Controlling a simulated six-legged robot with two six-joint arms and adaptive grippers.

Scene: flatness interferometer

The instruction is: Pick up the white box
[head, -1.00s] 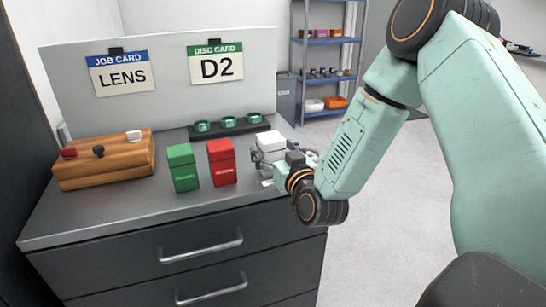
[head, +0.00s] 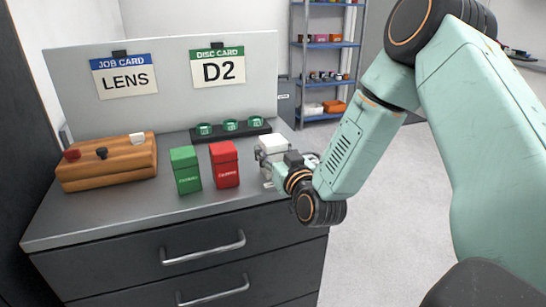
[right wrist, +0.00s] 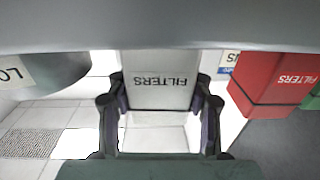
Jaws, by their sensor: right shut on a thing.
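The white box (head: 272,143) is upright near the right edge of the dark cabinet top, right of the red box. My right gripper (head: 275,165) is around its lower part and hides much of it. In the right wrist view the white box (right wrist: 160,82) appears upside down with the label "FILTERS", and the two dark fingers of my right gripper (right wrist: 160,105) press on its sides. It is shut on the box. Whether the box's base touches the cabinet top is hidden. My left gripper is not in view.
A red box (head: 224,165) and a green box (head: 185,170) stand to the left. A wooden block (head: 107,168) with small knobs is farther left. A dark rack (head: 231,132) with green rings lies behind, before a card board (head: 165,105). Floor is clear at right.

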